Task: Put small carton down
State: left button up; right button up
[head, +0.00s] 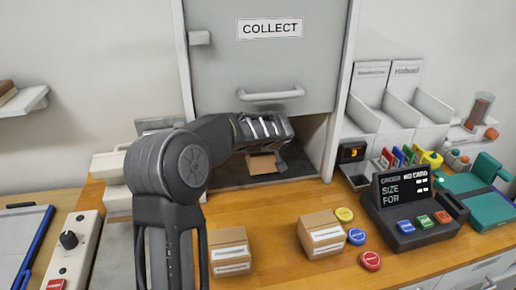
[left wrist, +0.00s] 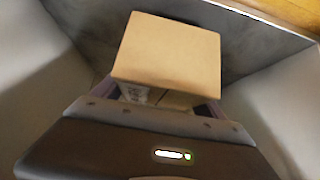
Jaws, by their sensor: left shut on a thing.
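The small carton (head: 262,164) is a plain tan box inside the opening under the COLLECT hatch. It fills the upper middle of the left wrist view (left wrist: 168,50), between the fingers. My left gripper (head: 268,150) reaches into the opening and is shut on the carton. The dark floor of the opening (head: 225,176) lies around it; I cannot tell whether the carton touches it. My right gripper is not in view.
The grey hatch door (head: 262,60) is raised above my left arm, with side posts close by. Two other cartons (head: 229,252) (head: 321,234) stand on the wooden counter near colored discs (head: 370,260). An order terminal (head: 408,205) stands right.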

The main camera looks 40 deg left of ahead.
pick_arm(q)
jog(key=shift+w+a, duration=0.15)
jog(key=p+x, duration=0.1)
jog(key=x, duration=0.2)
jog(key=shift+w+a+f+p, duration=0.1)
jog(key=shift+w+a+p, duration=0.1)
jog(key=shift+a+p, duration=0.1)
jog(key=shift+d, duration=0.1)
jog(key=shift+f+b, duration=0.15)
jog(key=shift+b, duration=0.15)
jog(key=o, duration=1.7)
